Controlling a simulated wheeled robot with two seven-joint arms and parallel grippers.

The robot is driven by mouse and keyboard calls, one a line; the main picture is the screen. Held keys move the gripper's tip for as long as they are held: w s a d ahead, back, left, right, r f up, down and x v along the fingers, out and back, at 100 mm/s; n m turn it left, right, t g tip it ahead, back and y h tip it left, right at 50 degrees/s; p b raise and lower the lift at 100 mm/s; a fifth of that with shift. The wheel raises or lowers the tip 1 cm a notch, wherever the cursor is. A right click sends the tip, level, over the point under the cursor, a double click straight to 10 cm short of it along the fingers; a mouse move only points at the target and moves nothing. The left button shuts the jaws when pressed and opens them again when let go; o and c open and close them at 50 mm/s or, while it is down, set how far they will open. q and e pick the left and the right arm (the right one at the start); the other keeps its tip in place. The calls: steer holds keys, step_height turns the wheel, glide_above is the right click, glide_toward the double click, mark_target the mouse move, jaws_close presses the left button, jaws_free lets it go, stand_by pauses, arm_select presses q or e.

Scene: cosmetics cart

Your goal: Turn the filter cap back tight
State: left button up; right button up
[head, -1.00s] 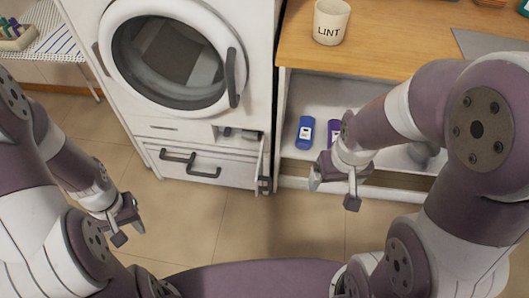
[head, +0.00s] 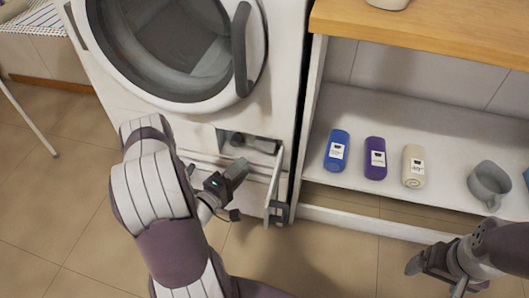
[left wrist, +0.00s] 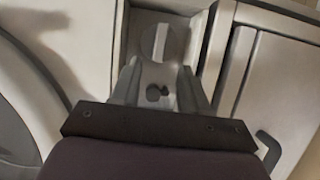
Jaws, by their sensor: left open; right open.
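The washing machine's small filter opening (head: 262,145) is at its lower right. My right gripper (head: 418,266) is open and empty, low at the right, in front of the shelf. How tight the cap sits cannot be seen.
The hatch flap (head: 273,188) stands open at the right of the opening. The round door (head: 180,45) is above.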

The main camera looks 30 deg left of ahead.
mark_target(261, 149)
arm_select(q)
steer(key=w+b, duration=0.1)
steer(key=w, duration=0.4)
steer(key=w+d+b, duration=0.1)
steer(key=w, duration=0.1)
steer(key=shift+w+f+b, duration=0.2)
steer(key=shift+w+b, duration=0.1)
steer(key=shift+b, duration=0.05)
steer(key=shift+w+d+r, duration=0.15)
steer(key=shift+w, duration=0.6)
jaws_close()
